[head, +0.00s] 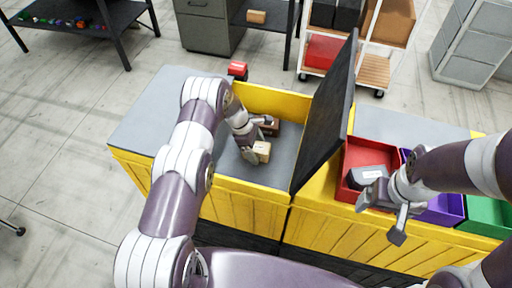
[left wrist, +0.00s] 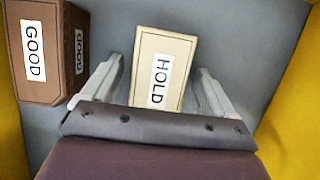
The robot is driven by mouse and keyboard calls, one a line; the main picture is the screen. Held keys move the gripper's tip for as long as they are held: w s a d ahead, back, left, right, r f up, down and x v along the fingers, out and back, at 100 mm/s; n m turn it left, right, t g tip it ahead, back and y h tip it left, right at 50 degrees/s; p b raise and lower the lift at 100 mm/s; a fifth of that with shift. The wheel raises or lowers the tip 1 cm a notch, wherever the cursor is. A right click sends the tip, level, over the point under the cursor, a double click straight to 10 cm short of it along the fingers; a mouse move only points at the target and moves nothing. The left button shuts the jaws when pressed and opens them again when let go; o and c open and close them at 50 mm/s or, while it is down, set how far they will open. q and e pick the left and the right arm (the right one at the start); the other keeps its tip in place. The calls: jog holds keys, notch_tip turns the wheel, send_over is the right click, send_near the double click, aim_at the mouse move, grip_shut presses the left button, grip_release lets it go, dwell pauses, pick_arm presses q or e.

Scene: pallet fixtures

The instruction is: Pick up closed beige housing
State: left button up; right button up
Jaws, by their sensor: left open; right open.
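The closed beige housing (head: 262,152) lies on the grey floor of the yellow-walled bay. In the left wrist view the beige housing (left wrist: 163,62) carries a white label reading HOLD. My left gripper (head: 258,138) is open over it; in the left wrist view its two fingers stand on either side of the housing, with visible gaps. The housing's near end is hidden behind the gripper body. My right gripper (head: 383,218) is open and empty in front of the red bin.
A brown housing labelled GOOD (left wrist: 42,50) sits close left of the left gripper. Yellow walls (head: 245,200) bound the bay, and a tall dark panel (head: 325,115) stands at its right. A red bin (head: 352,153) holding a grey item (head: 370,178) stands beyond, with purple and green bins (head: 485,215) beside it.

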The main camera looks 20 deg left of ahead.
pick_arm(q)
jog(key=shift+w, duration=0.1)
jog(key=c, duration=0.9)
jog(key=shift+c, duration=1.3)
jog(key=shift+r, duration=0.1)
